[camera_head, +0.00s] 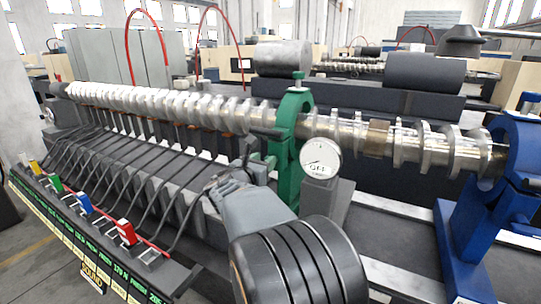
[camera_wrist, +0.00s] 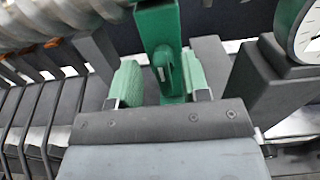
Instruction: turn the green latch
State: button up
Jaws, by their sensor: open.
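The green stand (camera_head: 288,160) rises around the bright metal shaft in the head view. In the wrist view its green post (camera_wrist: 158,22) comes down at the top centre. A small rounded green piece, which looks like the green latch (camera_wrist: 163,66), sits on the front of the post. My gripper (camera_wrist: 162,78) is open, with one green-padded fingertip on each side of the latch and visible gaps between. I cannot tell how deep the fingertips reach. In the head view my arm hides most of the gripper, and the latch is not clear there.
A round white gauge (camera_head: 320,157) stands just right of the green stand; its edge also shows in the wrist view (camera_wrist: 305,32). A blue stand (camera_head: 478,225) holds the shaft at right. Several bent dark rods and a panel with coloured switches (camera_head: 126,232) lie at left.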

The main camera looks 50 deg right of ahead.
jog(key=shift+x, duration=2.25)
grip_shut()
